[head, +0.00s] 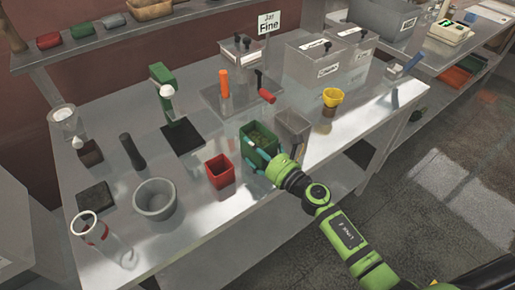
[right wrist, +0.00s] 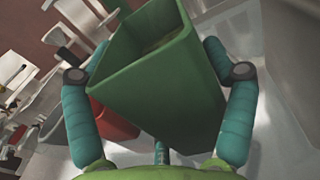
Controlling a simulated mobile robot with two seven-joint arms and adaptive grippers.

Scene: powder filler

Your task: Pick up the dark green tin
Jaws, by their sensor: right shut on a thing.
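The dark green tin (head: 262,139) is an open square box near the front middle of the steel table in the head view. My right gripper (head: 258,164) is shut on it, with blue-green fingers on its sides. In the right wrist view the tin (right wrist: 158,88) fills the middle, tilted in the picture, and some contents show inside its mouth. The fingers of the right gripper (right wrist: 150,95) lie on both sides of it. I cannot tell whether its base touches the table. My left gripper is not in view.
A red tin (head: 220,172) stands just left of the green tin. A grey bowl (head: 155,199) and a glass jar (head: 90,228) stand further left.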

